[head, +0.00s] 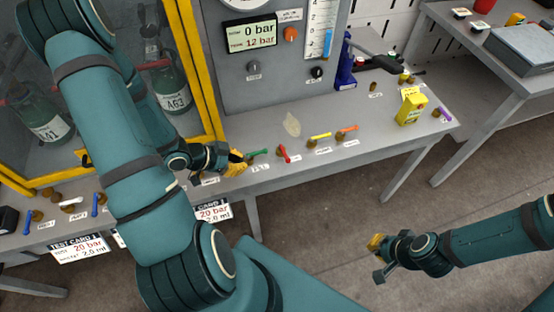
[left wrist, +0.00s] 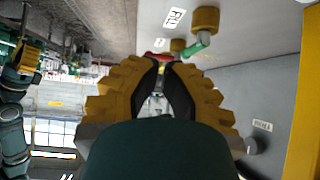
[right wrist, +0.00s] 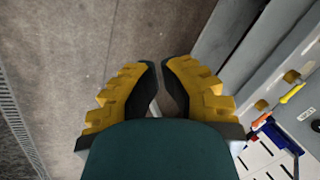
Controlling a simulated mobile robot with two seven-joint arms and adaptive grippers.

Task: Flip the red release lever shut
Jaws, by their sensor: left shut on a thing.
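The red lever (head: 284,153) stands on a brass fitting near the bench's front edge in the head view. My left gripper (head: 240,160) is low over that edge, left of the green lever (head: 257,152) and apart from the red one. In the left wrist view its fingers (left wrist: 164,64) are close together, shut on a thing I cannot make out. A red part (left wrist: 158,56) shows just beyond the tips, with the green lever (left wrist: 195,47) beside them. My right gripper (head: 377,243) is over the floor, away from the bench, its fingertips (right wrist: 160,64) drawn nearly together with nothing seen between.
Yellow (head: 320,136) and orange (head: 347,128) levers stand right of the red one. A yellow box (head: 411,108) is at the bench's right end. A grey panel (head: 270,75) rises behind, and a yellow-framed case (head: 204,70) stands at left. Open floor lies in front.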

